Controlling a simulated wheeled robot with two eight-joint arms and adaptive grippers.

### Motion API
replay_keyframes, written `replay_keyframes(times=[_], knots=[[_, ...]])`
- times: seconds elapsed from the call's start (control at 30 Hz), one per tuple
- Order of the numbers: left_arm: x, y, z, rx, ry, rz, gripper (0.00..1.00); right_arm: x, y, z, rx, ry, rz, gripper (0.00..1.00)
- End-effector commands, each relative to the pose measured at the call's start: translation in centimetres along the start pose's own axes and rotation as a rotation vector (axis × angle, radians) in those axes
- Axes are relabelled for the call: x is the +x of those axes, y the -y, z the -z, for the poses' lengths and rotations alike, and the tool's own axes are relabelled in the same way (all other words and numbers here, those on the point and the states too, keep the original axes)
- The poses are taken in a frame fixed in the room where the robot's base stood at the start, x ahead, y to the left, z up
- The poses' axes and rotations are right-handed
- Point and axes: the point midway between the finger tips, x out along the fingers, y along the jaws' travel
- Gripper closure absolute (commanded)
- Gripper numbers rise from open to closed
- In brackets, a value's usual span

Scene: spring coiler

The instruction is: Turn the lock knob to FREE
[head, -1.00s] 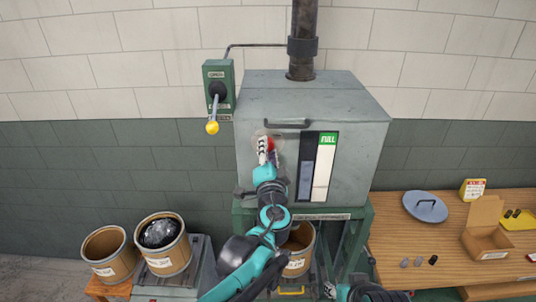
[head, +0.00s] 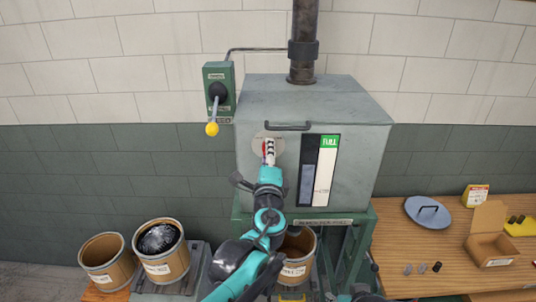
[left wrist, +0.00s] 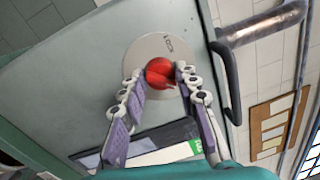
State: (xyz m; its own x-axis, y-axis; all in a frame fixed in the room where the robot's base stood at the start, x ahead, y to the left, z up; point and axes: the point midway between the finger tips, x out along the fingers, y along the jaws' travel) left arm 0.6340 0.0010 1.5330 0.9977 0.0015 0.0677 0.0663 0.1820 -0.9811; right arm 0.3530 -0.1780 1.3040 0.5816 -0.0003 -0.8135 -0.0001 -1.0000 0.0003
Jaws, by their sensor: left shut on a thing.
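The red lock knob (left wrist: 159,72) sits on a round pale plate (left wrist: 140,50) on the front of the grey metal cabinet. The letters "LOCK" run along the plate's rim beside the knob. My left gripper (left wrist: 158,82) is shut on the knob, with one finger on each side of it. In the head view the left gripper (head: 268,150) covers most of the knob (head: 264,148), and a bit of red shows at its left. Any FREE marking is hidden or too small to read. My right gripper is not in view; only part of that arm shows at the bottom edge.
A handle (head: 288,126) is above the knob, and a gauge window with a green FULL label (head: 330,142) is to its right. A lever box (head: 218,88) with a yellow-tipped lever hangs at left. Drums (head: 108,262) stand below; a wooden table (head: 395,250) is at right.

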Motion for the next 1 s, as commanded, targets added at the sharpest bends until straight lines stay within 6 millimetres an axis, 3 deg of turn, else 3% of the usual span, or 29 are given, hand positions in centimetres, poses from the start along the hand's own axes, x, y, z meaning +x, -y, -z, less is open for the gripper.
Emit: replay_keyframes(times=[0.57, 0.6, 0.67, 1.0], knots=[[-0.10, -0.16, 0.09, 0.029, -0.005, -0.001, 0.98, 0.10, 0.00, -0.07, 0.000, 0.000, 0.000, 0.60], [-0.10, -0.16, 0.09, 0.028, -0.005, -0.001, 0.61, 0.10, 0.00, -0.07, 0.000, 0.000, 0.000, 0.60], [-0.09, -0.15, 0.08, 0.028, -0.004, -0.001, 0.48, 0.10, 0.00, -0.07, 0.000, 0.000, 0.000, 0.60], [-0.29, -0.06, 0.05, 0.028, -0.004, 0.000, 0.48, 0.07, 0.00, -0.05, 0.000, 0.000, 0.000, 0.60]])
